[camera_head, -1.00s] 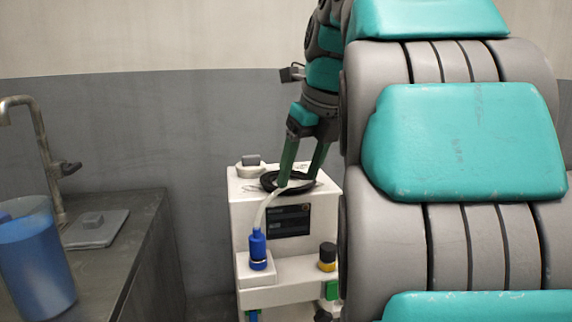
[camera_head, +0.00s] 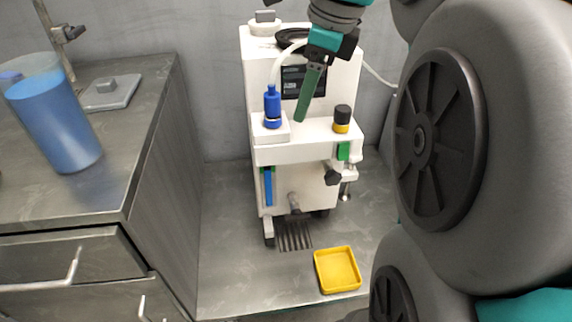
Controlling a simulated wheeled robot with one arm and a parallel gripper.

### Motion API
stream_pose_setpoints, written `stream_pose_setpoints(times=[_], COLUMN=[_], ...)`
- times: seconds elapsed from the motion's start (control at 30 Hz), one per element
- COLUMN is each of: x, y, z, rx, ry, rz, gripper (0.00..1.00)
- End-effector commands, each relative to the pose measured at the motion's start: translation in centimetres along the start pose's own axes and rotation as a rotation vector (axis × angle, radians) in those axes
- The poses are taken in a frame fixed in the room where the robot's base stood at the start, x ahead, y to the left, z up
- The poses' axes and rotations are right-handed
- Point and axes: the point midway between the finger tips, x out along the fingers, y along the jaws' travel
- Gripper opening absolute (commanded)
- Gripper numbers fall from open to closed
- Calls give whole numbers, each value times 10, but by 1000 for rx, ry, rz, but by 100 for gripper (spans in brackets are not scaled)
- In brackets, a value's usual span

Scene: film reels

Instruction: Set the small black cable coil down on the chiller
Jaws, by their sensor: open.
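The small black cable coil (camera_head: 287,41) lies flat on the top of the white chiller (camera_head: 258,75), partly hidden behind my wrist. My gripper (camera_head: 302,112) hangs in front of the chiller's upper front, apart from the coil and below its level in the picture. Its green fingers point down and overlap in this view, so only one shows clearly. It is open, with nothing visible in it.
A blue bottle (camera_head: 272,105) and a black-and-yellow knob (camera_head: 342,118) stand on the chiller's front ledge. A yellow tray (camera_head: 337,270) lies on the floor in front. A steel counter (camera_head: 150,95) with a blue jug (camera_head: 52,125) is at left.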

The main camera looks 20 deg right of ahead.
Motion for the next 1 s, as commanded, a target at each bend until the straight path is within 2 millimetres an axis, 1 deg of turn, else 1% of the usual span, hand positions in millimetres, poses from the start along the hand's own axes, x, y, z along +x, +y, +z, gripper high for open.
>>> stream_pose_setpoints(times=[0.03, 0.17, 0.2, 0.27, 0.4, 0.47, 0.5, 0.6, 0.7, 0.8, 0.9, 1.0], x=[18, 61, 74, 92, 135, 151, 161, 182, 196, 205, 208, 208], y=[15, 51, 62, 81, 125, 144, 156, 182, 201, 212, 216, 216], z=[0, -6, -9, -15, -34, -44, -51, -69, -84, -94, -98, -98], rx=[-139, -521, -640, -821, -1251, -1434, -1553, -1817, -2014, -2137, -2192, -2203], ry=[12, 33, 37, 39, 29, 16, 6, -25, -59, -82, -93, -95], rz=[30, 106, 131, 171, 271, 316, 344, 409, 466, 497, 509, 511], gripper=[67, 67, 67, 67, 67, 67, 67, 67, 67, 67, 67, 67])
